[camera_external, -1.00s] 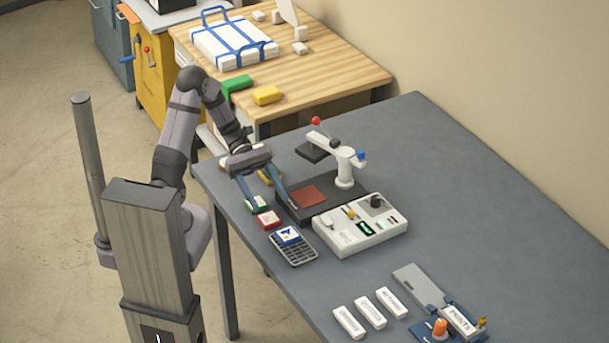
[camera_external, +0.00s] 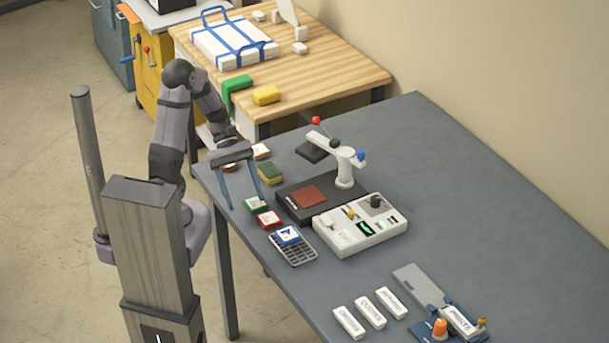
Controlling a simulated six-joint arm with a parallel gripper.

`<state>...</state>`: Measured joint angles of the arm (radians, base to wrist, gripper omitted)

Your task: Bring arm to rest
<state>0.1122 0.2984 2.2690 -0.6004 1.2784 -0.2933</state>
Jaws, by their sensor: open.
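My gripper (camera_external: 245,200) is open and empty, with its two blue fingers pointing down at the left edge of the grey table (camera_external: 480,190). One finger hangs at the table's edge and the other stands near the sponge-like green and yellow block (camera_external: 270,173). My arm rises from its base at the left and bends over at the elbow. A green block (camera_external: 256,205) and a red block (camera_external: 269,220) lie just below and right of the fingers. I cannot tell how high the fingertips are above the table.
A blue-topped block (camera_external: 288,236) sits on a dark rack (camera_external: 294,250). A black pad (camera_external: 290,205) with a white lever stand (camera_external: 344,172) and a white control box (camera_external: 362,225) are to the right. A wooden table (camera_external: 330,75) stands behind. The floor at left is open.

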